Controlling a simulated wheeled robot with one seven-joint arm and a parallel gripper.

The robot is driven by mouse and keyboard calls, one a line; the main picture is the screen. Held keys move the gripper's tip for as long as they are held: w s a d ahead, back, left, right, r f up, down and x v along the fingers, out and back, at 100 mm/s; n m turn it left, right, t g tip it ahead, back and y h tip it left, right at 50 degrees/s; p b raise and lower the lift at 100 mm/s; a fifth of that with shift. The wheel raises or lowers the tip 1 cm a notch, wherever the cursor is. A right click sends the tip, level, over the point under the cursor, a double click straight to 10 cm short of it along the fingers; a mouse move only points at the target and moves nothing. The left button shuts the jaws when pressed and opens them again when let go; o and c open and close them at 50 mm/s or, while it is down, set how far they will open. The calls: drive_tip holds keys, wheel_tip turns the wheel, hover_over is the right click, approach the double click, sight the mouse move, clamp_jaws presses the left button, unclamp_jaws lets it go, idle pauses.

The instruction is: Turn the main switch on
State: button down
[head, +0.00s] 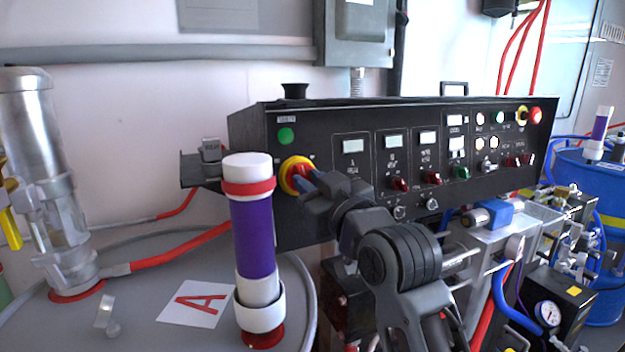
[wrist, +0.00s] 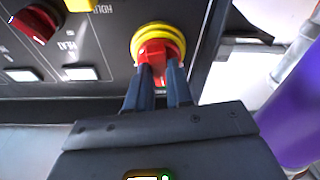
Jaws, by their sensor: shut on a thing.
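The main switch is a red rotary knob on a yellow ring (head: 290,172) at the left end of the black control panel. In the wrist view the red knob (wrist: 155,52) stands in front of its yellow ring (wrist: 176,34). My gripper (head: 306,182) reaches the knob from the right in the head view and hides part of it. In the wrist view my gripper's two blue-grey fingers (wrist: 157,72) are on either side of the knob's grip, shut on it.
The control panel (head: 365,205) carries several small displays, red knobs and buttons, with a green light (head: 285,135) above the switch. A purple and white cylinder (head: 254,235) stands close to the left of my arm. A drum top with an A label (head: 198,303) lies below.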

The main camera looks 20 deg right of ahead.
drive_tip(key=m+h, duration=0.1)
drive_tip(key=m, duration=0.3)
drive_tip(key=m+h+b, duration=0.1)
drive_tip(key=m, duration=0.4)
drive_tip(key=m+g+h+b, duration=0.1)
drive_tip(key=m+h, duration=0.1)
drive_tip(key=m, duration=0.2)
drive_tip(key=shift+a+m, duration=0.25)
drive_tip(key=shift+m, duration=0.05)
drive_tip(key=shift+b, duration=0.3)
drive_tip(key=c, duration=1)
unclamp_jaws()
drive_tip(key=shift+r, duration=0.1)
drive_tip(key=shift+s+a+b, duration=0.2)
drive_tip(key=shift+s+a, duration=0.05)
drive_tip(key=shift+s, duration=1)
drive_tip(key=shift+s+a+b, duration=0.2)
drive_tip(key=shift+s+b, duration=0.05)
drive_tip(key=shift+s, duration=1.05)
drive_tip(key=shift+s+a+b, duration=0.2)
drive_tip(key=shift+s+a, duration=0.05)
drive_tip(key=shift+s, duration=1)
